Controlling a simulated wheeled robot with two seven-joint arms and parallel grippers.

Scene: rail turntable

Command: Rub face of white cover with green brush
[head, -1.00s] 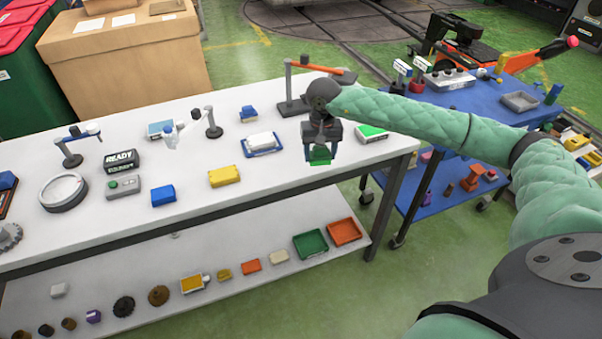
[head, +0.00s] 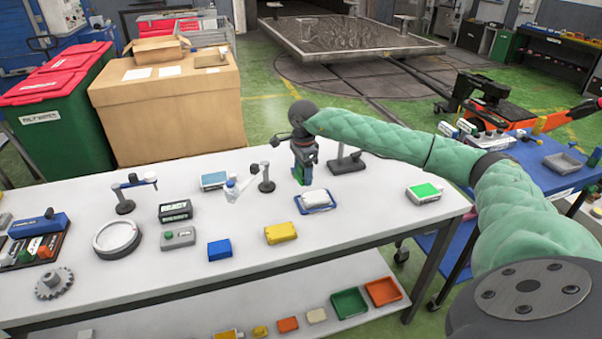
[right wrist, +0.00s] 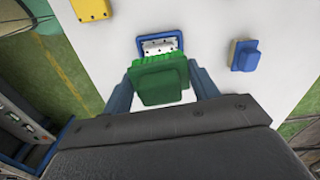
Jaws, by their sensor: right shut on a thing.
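The white cover (head: 315,198) lies in a shallow blue tray (head: 328,208) on the white table. In the right wrist view the cover (right wrist: 160,46) shows dark dots, and its near part is hidden by the green brush (right wrist: 160,84). My right gripper (right wrist: 162,88) is shut on this brush, which sits between its two blue fingers. In the head view the right gripper (head: 303,172) points down just behind the tray, with the brush (head: 298,175) partly visible. I cannot tell whether the brush touches the cover. My left gripper is out of view.
A yellow block (head: 281,233) and a blue block (head: 219,249) stand to the left of the tray. A black stand (head: 346,160) is close to the right of my gripper. A green-topped box (head: 424,192) sits near the table's right end. Bare tabletop lies between them.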

